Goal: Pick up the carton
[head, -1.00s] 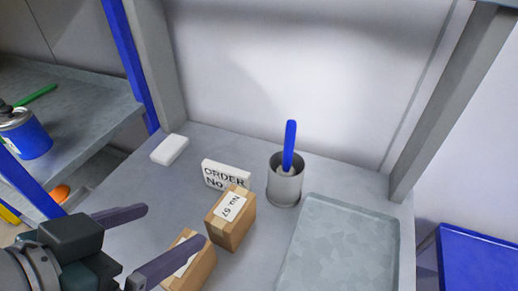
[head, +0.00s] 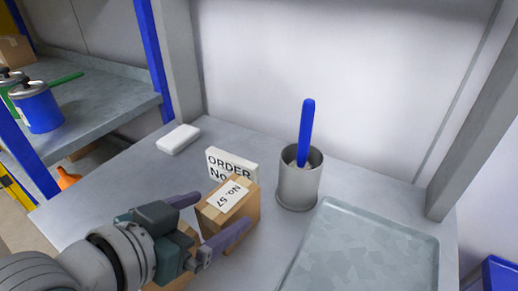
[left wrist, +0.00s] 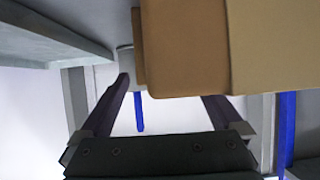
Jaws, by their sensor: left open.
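A brown carton (head: 218,214) with a white "No. 57" label stands on the grey table in front of the white ORDER No. sign (head: 232,164). A second brown carton (head: 187,232) is nearer me, mostly hidden behind my left gripper. My left gripper (head: 223,209) is open, its purple-grey fingers reaching to either side of the labelled carton's near end. In the left wrist view, a brown carton (left wrist: 185,50) fills the upper middle, close to the open fingers (left wrist: 168,92); I cannot tell whether they touch it. My right gripper is not in view.
A grey cup (head: 298,185) holding a blue-handled tool (head: 306,130) stands right of the carton. A grey tray (head: 365,255) lies at the front right. A white block (head: 178,139) lies back left. A side shelf holds a blue can (head: 38,110).

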